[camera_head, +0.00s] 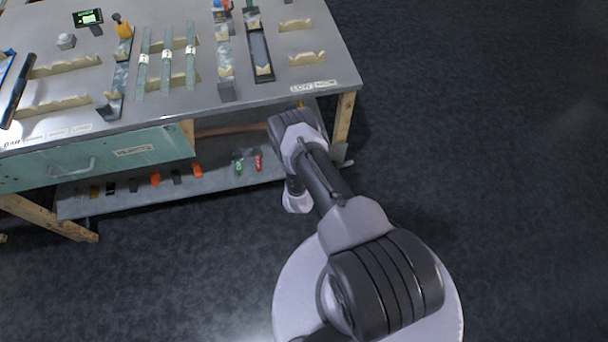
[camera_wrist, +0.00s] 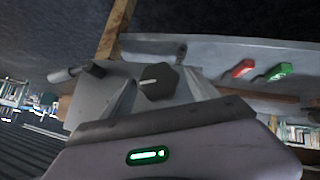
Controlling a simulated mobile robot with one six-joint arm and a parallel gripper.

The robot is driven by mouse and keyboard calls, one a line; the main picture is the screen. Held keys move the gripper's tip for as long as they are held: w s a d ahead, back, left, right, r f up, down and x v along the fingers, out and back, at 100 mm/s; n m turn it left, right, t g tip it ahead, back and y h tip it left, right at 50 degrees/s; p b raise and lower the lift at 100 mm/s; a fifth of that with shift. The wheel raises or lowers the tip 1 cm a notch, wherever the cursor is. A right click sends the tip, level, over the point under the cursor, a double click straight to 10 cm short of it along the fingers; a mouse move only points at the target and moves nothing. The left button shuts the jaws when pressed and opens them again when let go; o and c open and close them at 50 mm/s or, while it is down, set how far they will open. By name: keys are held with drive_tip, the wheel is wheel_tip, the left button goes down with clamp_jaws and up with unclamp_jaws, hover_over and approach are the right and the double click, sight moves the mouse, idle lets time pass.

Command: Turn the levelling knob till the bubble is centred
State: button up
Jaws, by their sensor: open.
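In the wrist view a dark faceted knob (camera_wrist: 158,84) with a pale pointer line sits on a grey plate (camera_wrist: 95,92). My gripper (camera_wrist: 160,78) is open, with one finger on each side of the knob. I cannot tell whether either finger touches it. In the head view my arm reaches to the front right of the bench, and its own links hide the gripper and knob. I cannot make out a level bubble in either view.
A wooden leg (camera_head: 343,117) stands close to my arm. The floor at right is clear.

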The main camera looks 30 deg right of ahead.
drive_tip(key=c, duration=1.3)
drive_tip(key=shift+d, duration=0.1)
drive_tip(key=shift+c, duration=0.2)
drive_tip(key=shift+d+m+y+p, duration=0.1)
drive_tip(key=shift+m+y+p, duration=0.55)
drive_tip(key=shift+y, duration=0.45)
drive_tip(key=m+y, duration=0.1)
drive_tip(key=m+t+y, duration=0.1)
drive_tip(key=y, duration=0.1)
drive_tip(key=shift+s+d+f+t+b, duration=0.1)
drive_tip(key=shift+f+t+b, duration=0.05)
drive_tip(key=shift+t+b, duration=0.15)
drive_tip(key=m+t+y, duration=0.1)
drive_tip(key=y, duration=0.2)
drive_tip(key=shift+m+y+b, duration=0.3)
drive_tip(key=shift+m, duration=0.05)
drive_tip(key=shift+f+m+t+y, duration=0.1)
drive_tip(key=shift+m+t+y, duration=0.8)
drive_tip(key=shift+y, duration=0.2)
